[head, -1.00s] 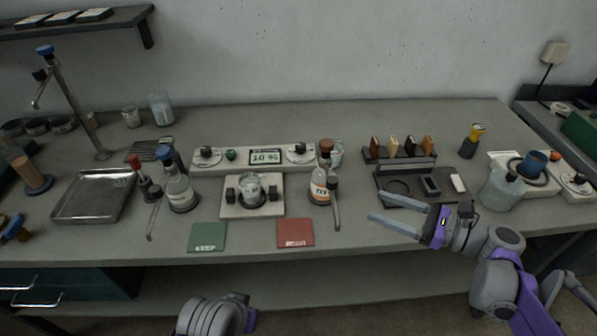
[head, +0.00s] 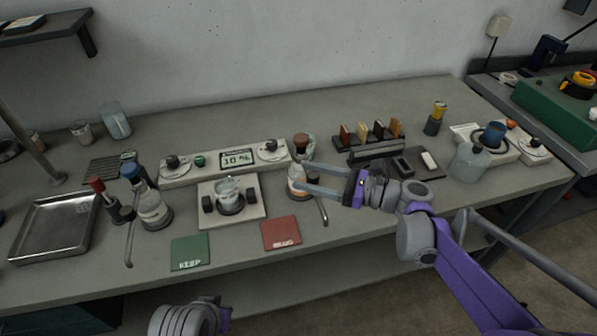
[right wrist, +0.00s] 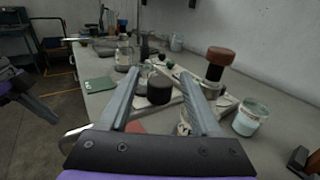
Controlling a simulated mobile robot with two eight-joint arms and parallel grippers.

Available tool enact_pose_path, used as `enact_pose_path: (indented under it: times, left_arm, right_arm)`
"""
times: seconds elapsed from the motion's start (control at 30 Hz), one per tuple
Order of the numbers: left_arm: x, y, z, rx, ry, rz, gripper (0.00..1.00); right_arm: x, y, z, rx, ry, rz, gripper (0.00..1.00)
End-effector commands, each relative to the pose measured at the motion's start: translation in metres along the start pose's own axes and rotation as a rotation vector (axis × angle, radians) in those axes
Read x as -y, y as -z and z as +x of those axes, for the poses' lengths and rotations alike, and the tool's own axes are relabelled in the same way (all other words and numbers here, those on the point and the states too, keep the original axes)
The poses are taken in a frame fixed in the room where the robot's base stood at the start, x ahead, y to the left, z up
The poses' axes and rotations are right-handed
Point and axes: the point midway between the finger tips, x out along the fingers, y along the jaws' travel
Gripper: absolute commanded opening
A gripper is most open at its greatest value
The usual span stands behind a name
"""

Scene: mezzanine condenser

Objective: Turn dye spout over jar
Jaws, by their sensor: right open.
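The dye bottle (head: 295,184) with a brown stopper stands on the bench; its label is partly hidden by my gripper. Its metal spout (head: 323,212) points to the bench's front edge, away from the jar. The glass jar (head: 227,187) sits on the white balance (head: 257,209) left of the bottle. My right gripper (head: 300,176) is open beside the bottle. In the right wrist view, a black knob (right wrist: 160,88), apparently the spout's, shows between the fingers; contact cannot be told. The brown stopper (right wrist: 221,56) is to the right.
A blue-capped bottle (head: 152,208) with its own spout stands left of the balance. Green (head: 190,254) and red (head: 281,233) mats lie in front. A control panel (head: 210,166) is behind the balance. A rack of tabs (head: 372,151) stands behind my right gripper.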

Motion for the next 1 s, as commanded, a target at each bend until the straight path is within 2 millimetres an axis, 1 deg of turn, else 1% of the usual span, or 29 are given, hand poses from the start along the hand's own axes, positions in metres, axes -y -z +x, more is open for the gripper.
enact_pose_path:
  times: [0.03,0.1,0.2,0.3,0.53,0.57,0.6,0.67,0.7,0.77,0.8,0.9,1.0]
  left_arm:
    - [0.000,0.000,-0.001,0.000,0.000,0.000,0.00]
    - [0.000,0.001,-0.001,0.000,0.000,0.000,0.00]
    - [0.000,0.001,-0.001,0.000,0.000,0.000,0.00]
    - [0.000,0.001,-0.001,-0.001,0.000,0.000,0.00]
    - [0.000,0.001,-0.001,-0.001,0.000,0.000,0.00]
    - [0.000,0.001,-0.001,-0.001,0.000,0.000,0.00]
    - [0.000,0.001,-0.001,-0.001,0.000,0.000,0.00]
    - [0.000,0.001,-0.001,-0.001,0.000,0.000,0.00]
    - [0.000,0.001,-0.001,-0.001,0.000,0.000,0.00]
    - [0.000,0.001,-0.001,-0.001,0.000,0.000,0.00]
    - [0.000,0.001,-0.001,-0.001,0.000,0.000,0.00]
    - [0.000,0.001,-0.001,-0.001,0.000,0.000,0.00]
    - [0.000,0.001,-0.001,-0.001,0.000,0.000,0.00]
  right_arm:
    - [-0.001,0.000,0.008,0.001,-0.003,0.000,0.64]
    - [0.000,0.000,0.016,0.000,-0.002,0.000,0.64]
    - [0.000,0.000,0.024,0.000,-0.001,0.000,0.64]
    - [0.000,0.000,0.027,0.000,0.000,0.000,0.64]
    - [0.000,0.000,0.027,0.000,0.001,-0.001,0.64]
    - [0.000,0.000,0.027,0.000,0.001,-0.001,0.61]
    - [0.000,0.000,0.027,0.000,0.001,-0.001,0.53]
    - [0.000,0.000,0.027,0.000,0.001,-0.001,0.43]
    - [0.000,0.000,0.027,0.000,0.001,-0.001,0.35]
    - [0.000,0.000,0.027,0.000,0.001,0.000,0.25]
    - [0.000,0.000,0.027,0.000,0.001,0.000,0.17]
    - [0.000,0.000,0.027,0.000,0.001,0.000,0.00]
    - [0.000,0.000,0.027,0.000,0.001,0.000,0.00]
